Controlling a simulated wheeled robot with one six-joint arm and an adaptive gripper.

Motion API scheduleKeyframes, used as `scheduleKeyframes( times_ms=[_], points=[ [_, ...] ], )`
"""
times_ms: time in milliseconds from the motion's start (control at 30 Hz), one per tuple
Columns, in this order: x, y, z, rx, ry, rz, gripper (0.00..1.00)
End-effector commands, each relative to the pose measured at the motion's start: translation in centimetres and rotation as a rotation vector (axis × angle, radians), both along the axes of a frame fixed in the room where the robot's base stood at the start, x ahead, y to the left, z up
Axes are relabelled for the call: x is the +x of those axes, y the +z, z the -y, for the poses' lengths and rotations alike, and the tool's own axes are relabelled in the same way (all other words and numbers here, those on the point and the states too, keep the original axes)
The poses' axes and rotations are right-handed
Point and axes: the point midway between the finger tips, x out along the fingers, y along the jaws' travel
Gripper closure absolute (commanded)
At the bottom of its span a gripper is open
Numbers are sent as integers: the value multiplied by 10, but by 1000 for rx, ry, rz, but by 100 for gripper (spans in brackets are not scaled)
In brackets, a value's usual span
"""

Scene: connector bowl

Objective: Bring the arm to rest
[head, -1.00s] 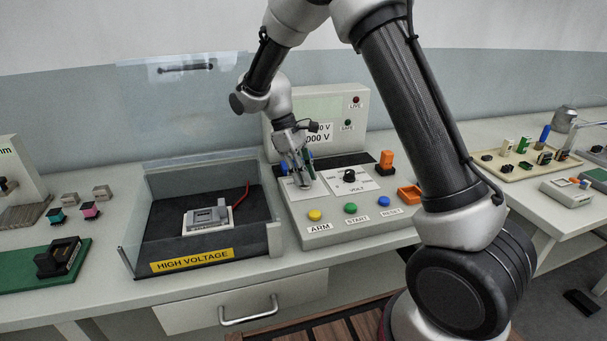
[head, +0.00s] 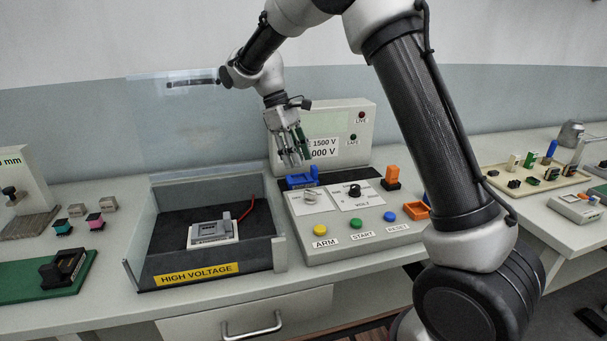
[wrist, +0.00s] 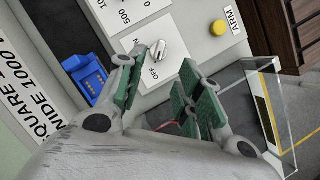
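A clear-walled HIGH VOLTAGE box (head: 160,276) with a grey fixture (head: 212,231) stands left of the tester, its clear lid (head: 190,125) raised. A tray of parts (head: 533,170) is at the far right.

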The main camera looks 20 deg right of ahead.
Motion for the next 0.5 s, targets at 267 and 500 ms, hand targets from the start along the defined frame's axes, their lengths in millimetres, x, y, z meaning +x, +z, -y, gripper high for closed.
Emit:
scheduleKeyframes(
  times_ms=[267,500],
  points=[
    [6,19,-6,0,0,0,64],
    [6,19,-5,-1,-2,1,64]
  ],
)
